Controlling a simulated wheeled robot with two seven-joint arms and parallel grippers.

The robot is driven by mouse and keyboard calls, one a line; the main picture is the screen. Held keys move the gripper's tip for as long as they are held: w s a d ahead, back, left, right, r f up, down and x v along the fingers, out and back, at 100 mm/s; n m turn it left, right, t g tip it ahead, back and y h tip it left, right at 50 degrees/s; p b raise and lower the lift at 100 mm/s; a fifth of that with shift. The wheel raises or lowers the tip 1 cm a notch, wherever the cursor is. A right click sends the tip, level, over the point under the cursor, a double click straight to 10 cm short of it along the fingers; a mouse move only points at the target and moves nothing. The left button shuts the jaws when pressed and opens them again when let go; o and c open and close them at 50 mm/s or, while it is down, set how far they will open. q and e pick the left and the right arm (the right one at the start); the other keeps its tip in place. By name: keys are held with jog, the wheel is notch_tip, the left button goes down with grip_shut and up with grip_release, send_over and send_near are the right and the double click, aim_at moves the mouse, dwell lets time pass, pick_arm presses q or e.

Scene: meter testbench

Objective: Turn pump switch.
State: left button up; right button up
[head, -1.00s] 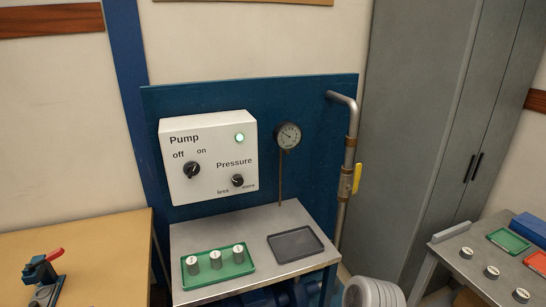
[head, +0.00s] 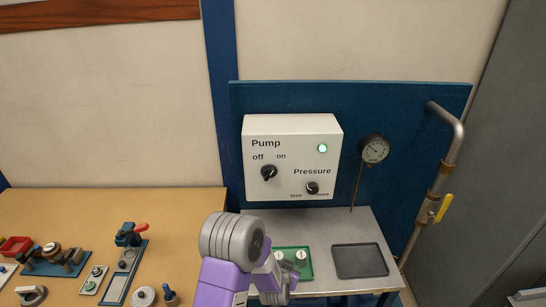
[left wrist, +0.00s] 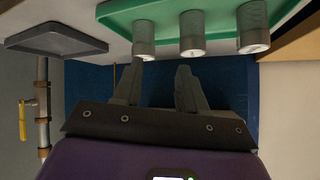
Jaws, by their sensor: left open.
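The white pump box (head: 292,135) is mounted on the blue back panel. Its black pump switch (head: 269,172) sits below the "off" and "on" labels; its exact pointing is too small to tell. The green lamp (head: 322,148) looks lit. My left arm rises from the bottom in the head view, below the box and in front of the bench. In the left wrist view my left gripper (left wrist: 159,68) is open, its fingers apart with nothing between them, near the green tray (left wrist: 118,19) and its metal weights (left wrist: 191,35). My right gripper is out of view.
A smaller pressure knob (head: 312,188) is on the same box. A gauge (head: 374,149) stands right of it. A pipe with a yellow valve handle (head: 443,208) runs down the right. A dark tray (head: 360,260) lies on the metal bench. A wooden table (head: 120,205) with tools is left.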

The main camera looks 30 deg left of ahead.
pick_arm(q)
jog(key=w+a+r+t+y, duration=0.2)
jog(key=w+a+r, duration=0.1)
jog(key=r, duration=0.5)
jog(key=w+a+r+t+y, duration=0.2)
jog(key=w+a+r, duration=0.2)
jog(key=r, duration=0.3)
jog(key=t+y, duration=0.1)
jog(key=y, duration=0.2)
send_near(271, 174)
jog(key=w, duration=0.2)
jog(key=x, duration=0.4)
jog(key=a+x, duration=0.1)
jog(key=x, duration=0.1)
jog(key=shift+s, duration=0.15)
jog(key=shift+w+a, duration=0.35)
jog(key=shift+w, duration=0.2)
grip_shut()
